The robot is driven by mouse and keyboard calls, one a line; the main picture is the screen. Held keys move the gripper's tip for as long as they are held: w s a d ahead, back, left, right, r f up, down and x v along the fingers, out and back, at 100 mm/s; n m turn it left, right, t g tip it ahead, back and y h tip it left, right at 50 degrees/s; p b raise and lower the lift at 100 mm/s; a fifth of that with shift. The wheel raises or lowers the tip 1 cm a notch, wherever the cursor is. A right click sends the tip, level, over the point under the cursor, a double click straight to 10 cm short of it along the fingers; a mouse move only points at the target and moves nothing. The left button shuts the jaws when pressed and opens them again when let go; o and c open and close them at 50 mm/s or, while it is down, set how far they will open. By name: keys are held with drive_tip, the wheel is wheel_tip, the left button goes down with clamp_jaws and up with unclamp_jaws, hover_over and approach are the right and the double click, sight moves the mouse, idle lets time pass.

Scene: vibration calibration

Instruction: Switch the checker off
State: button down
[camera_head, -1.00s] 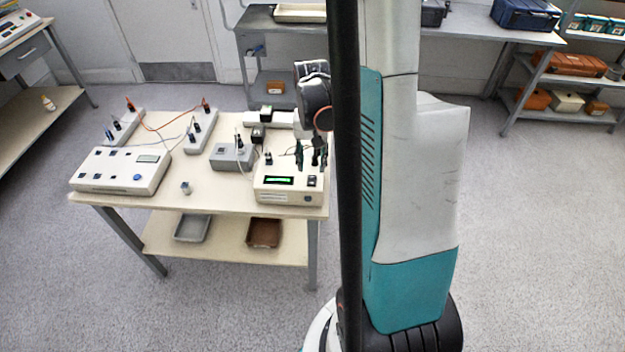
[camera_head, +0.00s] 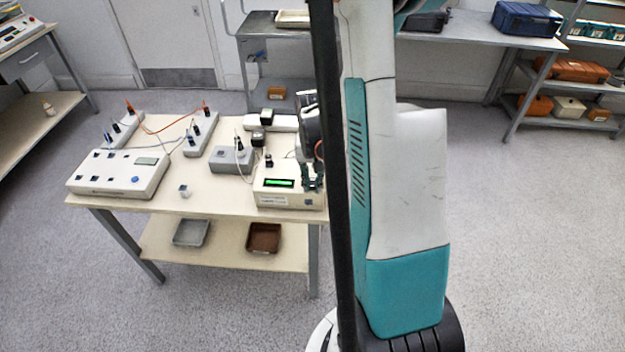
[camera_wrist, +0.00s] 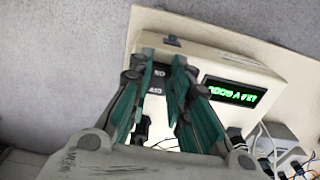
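The checker (camera_head: 287,198) is a cream box with a lit green display (camera_head: 279,183), on the right end of the table. In the wrist view the checker (camera_wrist: 215,48) appears turned over, with its lit display (camera_wrist: 234,92) right of my fingers. Its dark switch (camera_wrist: 156,80), marked ON and OFF, shows between the fingers. My gripper (camera_wrist: 163,62) has green-padded fingers with a gap between them, and nothing is held. In the head view my gripper (camera_head: 312,178) is at the checker's right end and hides the switch. I cannot tell whether a fingertip touches it.
A grey box (camera_head: 232,160) with cables stands behind and left of the checker. A larger cream console (camera_head: 118,175) is on the table's left side, with a small knob-like piece (camera_head: 184,191) beside it. Cables run close to the checker's side in the wrist view.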

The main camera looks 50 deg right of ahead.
drive_tip(key=shift+w+d+g+y+b, duration=0.25)
drive_tip(key=shift+d+g+y+b, duration=0.05)
drive_tip(key=shift+g+y, duration=0.45)
drive_tip(key=shift+r+g+y, duration=0.1)
drive_tip(key=shift+g+y, duration=0.15)
drive_tip(key=shift+y, duration=0.1)
drive_tip(key=c, duration=1.5)
unclamp_jaws()
drive_tip(key=shift+r, duration=0.15)
drive_tip(key=v, duration=1.1)
drive_tip(key=shift+w+d+r, duration=0.1)
drive_tip(key=shift+r, duration=0.25)
